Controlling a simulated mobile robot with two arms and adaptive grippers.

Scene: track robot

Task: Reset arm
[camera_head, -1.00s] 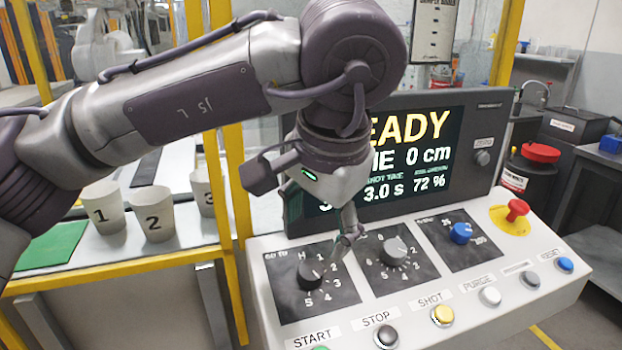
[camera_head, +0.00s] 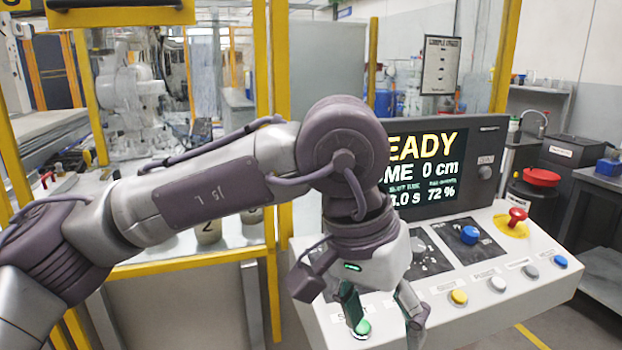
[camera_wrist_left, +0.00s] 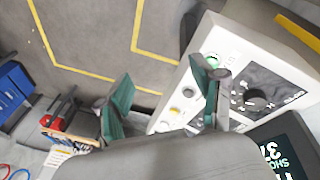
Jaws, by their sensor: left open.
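My left arm reaches in from the left in the head view. My left gripper (camera_head: 384,318) hangs over the lower left front of the control panel (camera_head: 480,312). Its two fingers are spread with nothing between them. The green button (camera_head: 362,327) shows just by its left finger. In the left wrist view the open gripper (camera_wrist_left: 165,82) has green finger pads, with the panel (camera_wrist_left: 170,98) beyond and right of them. A black dial (camera_wrist_left: 256,100) is near the right finger. My right gripper is not visible.
The screen (camera_head: 428,175) stands behind the gripper. A red emergency button (camera_head: 516,217), a blue dial (camera_head: 469,235) and a yellow button (camera_head: 459,297) are to the right. A yellow frame post (camera_head: 263,90) stands behind my arm. Open floor shows in the left wrist view.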

